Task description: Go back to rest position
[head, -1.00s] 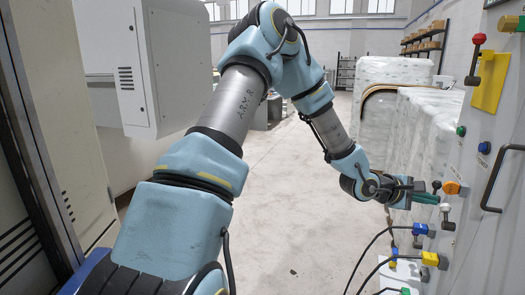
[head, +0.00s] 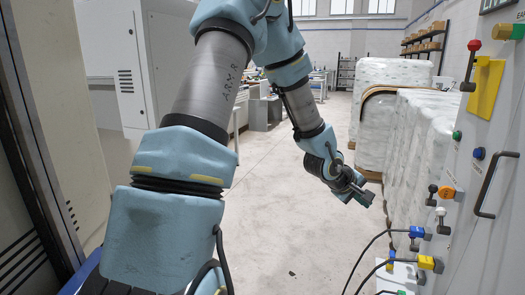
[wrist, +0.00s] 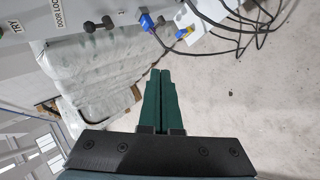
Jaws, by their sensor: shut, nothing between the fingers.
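My gripper (wrist: 160,84) shows in the wrist view with its two green fingers pressed together and nothing between them. In the head view my gripper (head: 367,198) hangs over the floor, left of the control panel (head: 490,190) and apart from it. Its fingertips are hard to make out there. My arm is raised and bent, with its wrist lower than its elbow.
The panel on the right carries a red-knobbed lever (head: 474,46), a black-knobbed lever (head: 433,189), a white-knobbed lever (head: 441,212) and a handle (head: 495,185). Blue (head: 417,232) and yellow (head: 427,263) plugs trail cables. Wrapped bales (head: 412,140) stand behind. The middle floor is clear.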

